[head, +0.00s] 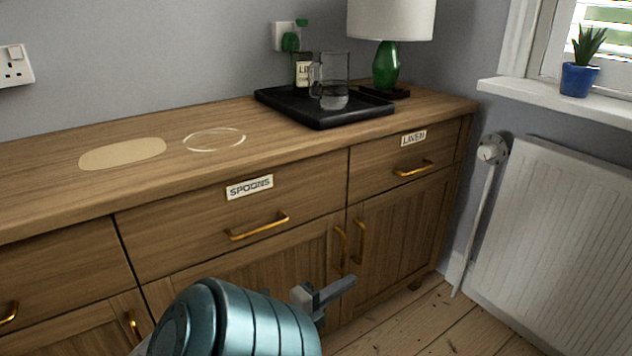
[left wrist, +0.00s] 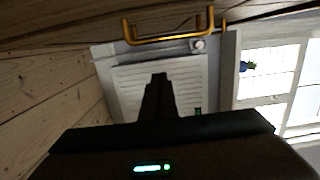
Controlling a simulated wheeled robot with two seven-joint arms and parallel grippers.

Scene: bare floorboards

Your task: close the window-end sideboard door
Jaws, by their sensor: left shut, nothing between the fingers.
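The window-end sideboard door (head: 405,235) is at the right end of the sideboard, below the drawer labelled LAVEN. It looks flush or nearly flush with the front; a small gap cannot be told. Its upright brass handle (head: 361,242) stands beside the neighbouring door's handle (head: 341,250). My left gripper (head: 338,291) is in front of the sideboard, low and just below these handles, apart from them. Its fingers (left wrist: 159,92) are shut and empty in the left wrist view, where a brass door handle (left wrist: 170,37) shows above them. My right gripper is out of view.
A white radiator (head: 560,240) stands right of the sideboard, with bare floorboards (head: 410,320) between. On the top are a black tray (head: 285,105) with a jug (head: 333,85) and bottle, and a green lamp (head: 386,65). Drawer handles (head: 258,226) jut from the front.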

